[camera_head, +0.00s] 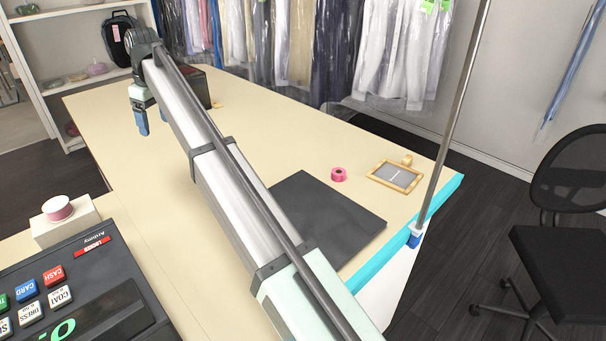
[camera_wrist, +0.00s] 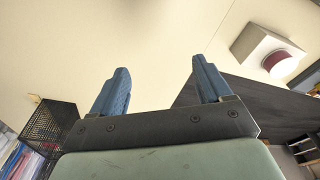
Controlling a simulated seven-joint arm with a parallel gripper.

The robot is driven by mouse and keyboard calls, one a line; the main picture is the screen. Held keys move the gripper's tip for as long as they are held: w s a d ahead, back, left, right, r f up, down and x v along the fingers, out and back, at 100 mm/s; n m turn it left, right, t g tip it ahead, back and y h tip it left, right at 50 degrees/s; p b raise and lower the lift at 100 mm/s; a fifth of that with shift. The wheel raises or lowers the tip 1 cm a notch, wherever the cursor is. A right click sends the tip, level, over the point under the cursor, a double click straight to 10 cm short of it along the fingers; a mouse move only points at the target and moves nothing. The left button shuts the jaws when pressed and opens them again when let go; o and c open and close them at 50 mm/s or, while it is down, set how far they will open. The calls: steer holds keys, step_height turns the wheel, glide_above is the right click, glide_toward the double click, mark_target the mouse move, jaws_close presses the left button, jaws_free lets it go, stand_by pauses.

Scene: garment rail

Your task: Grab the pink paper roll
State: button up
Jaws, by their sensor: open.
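A pale pink roll (camera_head: 58,208) sits on top of a white box (camera_head: 66,229) at the left, behind the cash register. In the wrist view, a dark pink roll (camera_wrist: 282,62) on a white box shows at the upper right. My gripper (camera_head: 141,122) is over the far left part of the table, apart from both rolls. Its two blue fingers (camera_wrist: 160,66) are open with nothing between them.
A cash register (camera_head: 85,300) fills the lower left. A dark mat (camera_head: 325,215) and a wood-framed tray (camera_head: 396,176) lie on the table. A metal pole (camera_head: 455,120) stands at its right edge. Bagged garments (camera_head: 400,50) hang behind. The table's left half is mostly clear.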

steer(key=w+d+m, duration=0.1)
steer(key=w+d, duration=0.4)
steer(key=d, duration=0.4)
steer(key=w+d+m, duration=0.2)
steer(key=w+d, duration=0.3)
steer(key=d, duration=0.3)
steer(key=w+d+f+m, duration=0.1)
steer(key=w+d+f, duration=0.15)
steer(key=d, duration=1.15)
steer(key=m+h, duration=0.2)
glide_above(338, 171)
steer(key=w, duration=0.1)
steer(key=shift+g, duration=0.3)
steer(key=f, duration=1.1)
steer(key=shift+a+f, duration=0.2)
steer(key=shift+a, duration=0.05)
steer(key=shift+s+d+f, duration=0.1)
steer(key=shift+s+f, duration=0.1)
steer(key=shift+f, duration=0.55)
steer(key=shift+s+d+f, duration=0.1)
steer(key=shift+s+f, duration=0.1)
steer(key=shift+f, duration=0.6)
steer(key=shift+s+d+f, duration=0.1)
steer(key=shift+s+f, duration=0.1)
steer(key=shift+f, duration=0.85)
